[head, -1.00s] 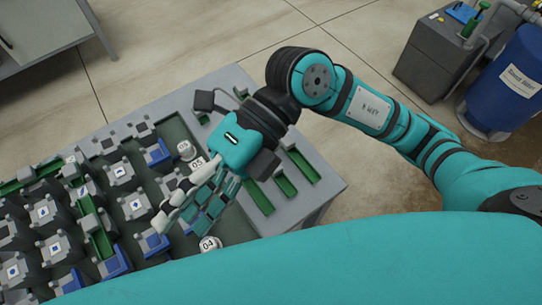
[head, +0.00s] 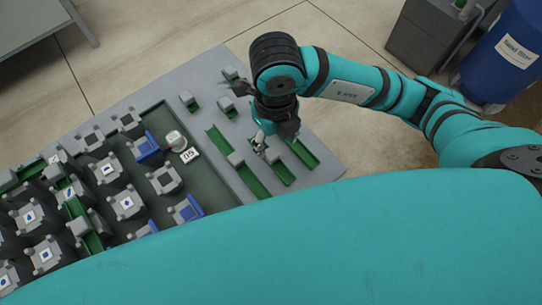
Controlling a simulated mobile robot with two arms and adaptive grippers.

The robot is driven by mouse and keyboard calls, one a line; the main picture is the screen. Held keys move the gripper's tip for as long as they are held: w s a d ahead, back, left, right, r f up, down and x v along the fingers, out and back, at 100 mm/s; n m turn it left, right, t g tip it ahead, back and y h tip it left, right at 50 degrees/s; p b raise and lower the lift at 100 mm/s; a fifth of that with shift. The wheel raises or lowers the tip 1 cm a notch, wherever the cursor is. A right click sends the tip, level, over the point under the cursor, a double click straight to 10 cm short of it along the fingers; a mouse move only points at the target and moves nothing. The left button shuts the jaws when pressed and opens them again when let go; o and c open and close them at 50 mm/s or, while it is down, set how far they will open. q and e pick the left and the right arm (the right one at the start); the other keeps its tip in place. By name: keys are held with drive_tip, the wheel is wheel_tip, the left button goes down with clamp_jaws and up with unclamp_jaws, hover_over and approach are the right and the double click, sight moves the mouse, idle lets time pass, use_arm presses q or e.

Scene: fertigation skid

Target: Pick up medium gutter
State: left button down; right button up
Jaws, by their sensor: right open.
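Several green gutters with grey end blocks lie on the grey table strip. The longest (head: 252,182) runs diagonally beside the board. A shorter gutter (head: 283,174) lies right of it, and another (head: 304,154) lies farther right. I cannot tell for certain which is the medium one. My right gripper (head: 260,149) is open and points down over the gutters, near the upper ends of the longest and the shorter one. It partly hides them, and I cannot tell whether it touches either. My left gripper is not in view.
The dark green board (head: 205,180) at left carries grey and blue blocks, more gutters and a round piece by a tag (head: 189,155) reading 05. Short gutter pieces (head: 188,102) lie farther back. A blue barrel (head: 508,50) stands on the floor at upper right.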

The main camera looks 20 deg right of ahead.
sight(271, 153)
drive_tip(key=f, duration=0.7)
drive_tip(key=shift+a+f, duration=0.15)
drive_tip(key=shift+a, duration=0.2)
drive_tip(key=shift+c, duration=0.2)
clamp_jaws()
